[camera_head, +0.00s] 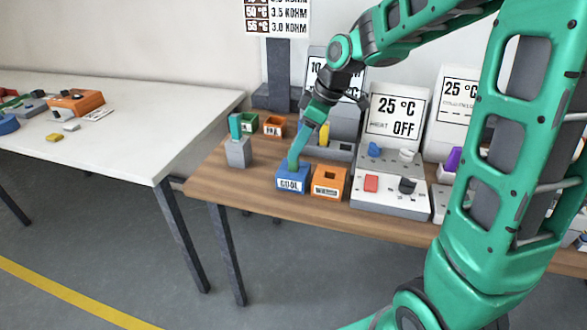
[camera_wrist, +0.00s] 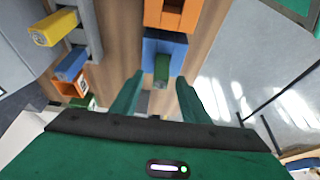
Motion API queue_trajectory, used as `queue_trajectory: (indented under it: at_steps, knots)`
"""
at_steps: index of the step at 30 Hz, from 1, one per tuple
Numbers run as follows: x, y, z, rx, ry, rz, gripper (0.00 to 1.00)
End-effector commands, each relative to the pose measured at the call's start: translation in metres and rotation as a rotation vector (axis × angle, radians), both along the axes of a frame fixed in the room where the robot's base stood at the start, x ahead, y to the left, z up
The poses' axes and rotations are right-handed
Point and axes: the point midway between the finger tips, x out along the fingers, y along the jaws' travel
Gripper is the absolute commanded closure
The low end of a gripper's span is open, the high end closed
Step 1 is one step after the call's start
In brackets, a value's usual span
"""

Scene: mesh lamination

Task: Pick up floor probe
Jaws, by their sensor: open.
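No object is marked as the floor probe in a way I can read. A green upright peg (camera_wrist: 161,68) stands in a blue box (camera_wrist: 152,48) in the wrist view. The same blue box (camera_head: 291,179), with a label that seems to read "COOL", is at the table's front edge in the head view, where my gripper hides the peg. My gripper (camera_head: 293,163) reaches down over this box. In the wrist view my gripper (camera_wrist: 157,98) is open, its fingers on either side of the peg's line and apart from it. Nothing is held.
An orange box (camera_head: 328,182) stands right beside the blue box. A grey block with a green piece (camera_head: 236,125) stands to the left. A yellow peg (camera_head: 324,134) stands behind, near grey devices (camera_head: 392,157). A white table (camera_head: 115,110) is further left.

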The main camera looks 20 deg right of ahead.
Motion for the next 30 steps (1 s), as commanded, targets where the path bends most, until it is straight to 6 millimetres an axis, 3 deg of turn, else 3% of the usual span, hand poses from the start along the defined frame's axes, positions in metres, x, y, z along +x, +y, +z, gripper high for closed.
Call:
queue_trajectory:
  at_steps: [6,15,16,21,30]
  knots:
    - [0.006,0.011,-0.026,0.000,0.002,-0.001,0.59]
    - [0.007,0.012,-0.030,-0.001,0.001,-0.001,0.59]
    - [0.007,0.012,-0.030,-0.001,0.001,-0.001,0.61]
    - [0.007,0.012,-0.030,-0.001,0.001,-0.001,1.00]
    - [0.007,0.012,-0.030,0.000,0.000,-0.001,1.00]
